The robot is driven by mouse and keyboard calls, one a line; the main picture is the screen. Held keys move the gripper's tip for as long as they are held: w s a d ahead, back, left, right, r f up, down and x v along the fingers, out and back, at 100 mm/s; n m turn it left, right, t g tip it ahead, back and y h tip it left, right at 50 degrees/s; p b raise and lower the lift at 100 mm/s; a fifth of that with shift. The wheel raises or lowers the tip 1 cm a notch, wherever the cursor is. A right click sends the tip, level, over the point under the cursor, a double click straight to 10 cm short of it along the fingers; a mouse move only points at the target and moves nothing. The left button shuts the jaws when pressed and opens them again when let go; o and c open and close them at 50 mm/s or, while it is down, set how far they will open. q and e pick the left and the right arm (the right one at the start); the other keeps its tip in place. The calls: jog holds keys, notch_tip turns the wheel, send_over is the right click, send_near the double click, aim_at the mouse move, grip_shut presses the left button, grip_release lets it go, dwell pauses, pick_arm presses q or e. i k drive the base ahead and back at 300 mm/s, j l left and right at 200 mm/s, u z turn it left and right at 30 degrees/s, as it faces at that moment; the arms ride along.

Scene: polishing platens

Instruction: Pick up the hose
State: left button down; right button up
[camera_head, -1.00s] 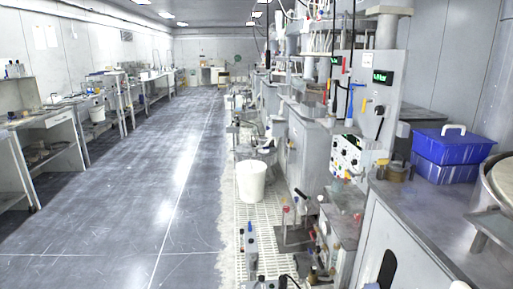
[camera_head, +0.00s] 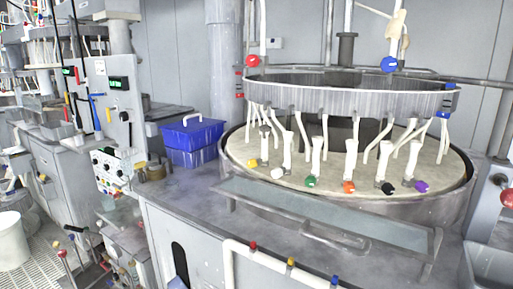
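Several short white hoses hang from the grey ring (camera_head: 350,92) above the round polishing platen (camera_head: 330,185). Some end in coloured tips just over the platen, among them a green-tipped hose (camera_head: 316,158), an orange-tipped hose (camera_head: 351,163) and a purple-tipped hose (camera_head: 411,165). A white pipe or hose (camera_head: 262,256) with red, yellow and blue fittings runs along the front of the bench. I cannot tell which one the task means. Neither of my grippers is in view.
A blue lidded box (camera_head: 192,140) with a white handle stands on the grey bench left of the platen. A long shallow grey tray (camera_head: 330,214) lies before the platen. A control panel (camera_head: 118,168) and a white bucket (camera_head: 12,240) are at the left. A grey bin (camera_head: 490,265) stands lower right.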

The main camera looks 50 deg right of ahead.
aim_at(265, 130)
jog(key=z, duration=1.6)
